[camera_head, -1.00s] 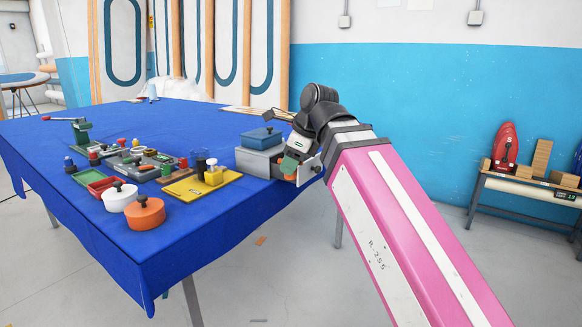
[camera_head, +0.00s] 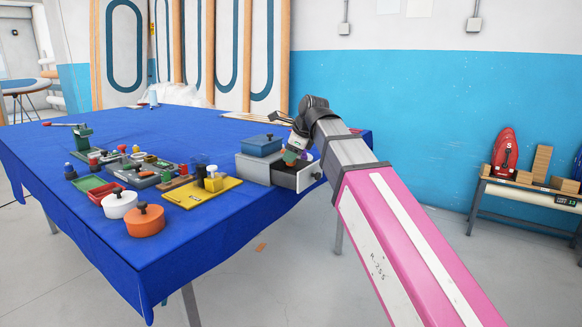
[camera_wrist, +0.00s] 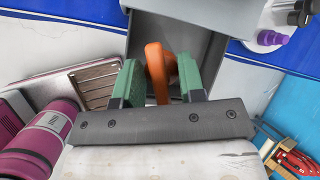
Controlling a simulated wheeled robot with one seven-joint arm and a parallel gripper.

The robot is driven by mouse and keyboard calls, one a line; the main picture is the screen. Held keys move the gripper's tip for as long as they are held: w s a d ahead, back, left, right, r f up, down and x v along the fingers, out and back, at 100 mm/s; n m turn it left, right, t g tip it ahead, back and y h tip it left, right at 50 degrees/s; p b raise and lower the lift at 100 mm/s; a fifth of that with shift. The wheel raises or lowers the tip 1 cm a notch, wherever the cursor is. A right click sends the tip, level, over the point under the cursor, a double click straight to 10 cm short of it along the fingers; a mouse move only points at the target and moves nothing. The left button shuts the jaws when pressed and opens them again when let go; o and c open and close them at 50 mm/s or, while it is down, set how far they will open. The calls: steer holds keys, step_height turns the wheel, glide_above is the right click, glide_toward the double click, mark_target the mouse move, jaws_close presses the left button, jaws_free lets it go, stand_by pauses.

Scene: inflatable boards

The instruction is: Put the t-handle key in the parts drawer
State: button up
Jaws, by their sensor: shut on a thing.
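The orange t-handle key (camera_wrist: 158,72) is between the green fingers of my gripper (camera_wrist: 160,66) in the wrist view. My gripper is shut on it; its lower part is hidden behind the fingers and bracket. The grey parts drawer (camera_head: 299,179) stands open at the right edge of the blue-covered table. In the wrist view the drawer (camera_wrist: 213,30) lies behind the key, with its grey walls around it. My gripper (camera_head: 291,160) is at the drawer opening in the head view. How deep the key sits in the drawer, I cannot tell.
A blue lidded box (camera_head: 261,145) stands on the drawer's housing. A yellow tray (camera_head: 203,193), an orange pot (camera_head: 145,221) and a white pot (camera_head: 119,204) stand to the left. A purple-capped bottle (camera_wrist: 271,38) is close to the drawer.

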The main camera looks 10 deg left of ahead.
steer(key=w, duration=0.2)
steer(key=shift+w+a, duration=0.3)
steer(key=shift+w, duration=0.1)
step_height(320, 180, down, 2)
steer(key=shift+f, duration=0.2)
steer(key=shift+w+f, duration=0.25)
steer(key=shift+f, duration=0.6)
steer(key=shift+w+f, duration=0.2)
steer(key=shift+f, duration=0.6)
steer(key=shift+w+a, duration=0.1)
steer(key=shift+w, duration=0.1)
steer(key=shift+w+a+r+g+h, duration=0.1)
steer(key=shift+g+h, duration=0.05)
steer(key=shift+g, duration=0.45)
steer(key=shift+w+g+h, duration=0.1)
steer(key=shift+g+h, duration=0.05)
steer(key=shift+g, duration=0.45)
steer(key=shift+m+g, duration=0.3)
steer(key=shift+g, duration=0.1)
steer(key=shift+s+f, duration=0.1)
steer(key=shift+f, duration=0.25)
